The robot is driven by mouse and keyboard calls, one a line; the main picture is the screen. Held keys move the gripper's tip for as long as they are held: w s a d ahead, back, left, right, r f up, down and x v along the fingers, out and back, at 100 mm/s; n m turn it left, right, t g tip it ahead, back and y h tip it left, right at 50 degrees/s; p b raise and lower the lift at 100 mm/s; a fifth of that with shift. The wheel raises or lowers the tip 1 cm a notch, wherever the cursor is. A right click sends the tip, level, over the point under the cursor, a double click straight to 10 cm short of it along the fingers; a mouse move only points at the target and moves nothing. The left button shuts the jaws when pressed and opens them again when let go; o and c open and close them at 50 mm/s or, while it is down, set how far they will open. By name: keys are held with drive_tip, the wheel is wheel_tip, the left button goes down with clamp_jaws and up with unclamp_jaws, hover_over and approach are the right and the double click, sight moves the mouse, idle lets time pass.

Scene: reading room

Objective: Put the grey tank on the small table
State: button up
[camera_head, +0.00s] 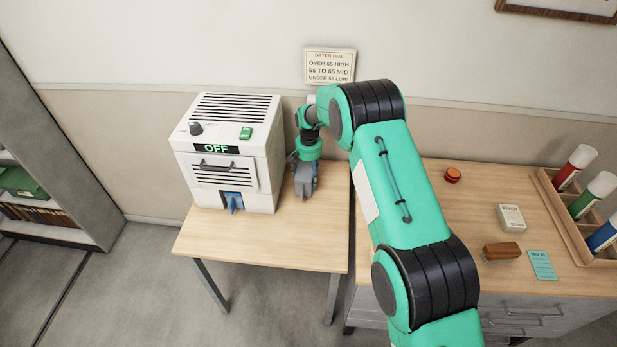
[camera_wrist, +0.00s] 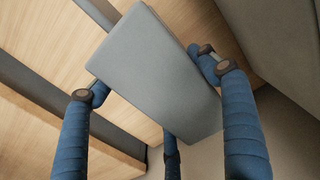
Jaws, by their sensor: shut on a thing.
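The grey tank (camera_wrist: 155,72) fills the middle of the wrist view as a plain, smooth grey block. My gripper (camera_wrist: 150,80) has its blue fingers closed on it from both sides. In the head view my gripper (camera_head: 303,172) points down over the right back part of the small wooden table (camera_head: 262,246). The tank (camera_head: 304,188) shows only as a small grey shape between the fingers there. I cannot tell whether its bottom touches the tabletop.
A white machine (camera_head: 262,165) reading OFF stands on the table left of my gripper, with a dark opening low in front. A wooden-topped cabinet (camera_head: 450,215) to the right holds a red puck (camera_head: 453,175), a small box (camera_head: 510,217) and a tube rack (camera_head: 560,215). The table's front is clear.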

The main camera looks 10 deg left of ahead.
drive_tip(key=shift+f, duration=0.3)
drive_tip(key=o, duration=1.3)
drive_tip(key=shift+c, duration=0.2)
drive_tip(key=shift+r, duration=0.1)
wheel_tip(320, 180, up, 12)
drive_tip(key=shift+r+p, duration=0.1)
drive_tip(key=shift+p, duration=1.05)
drive_tip(key=shift+d, duration=0.1)
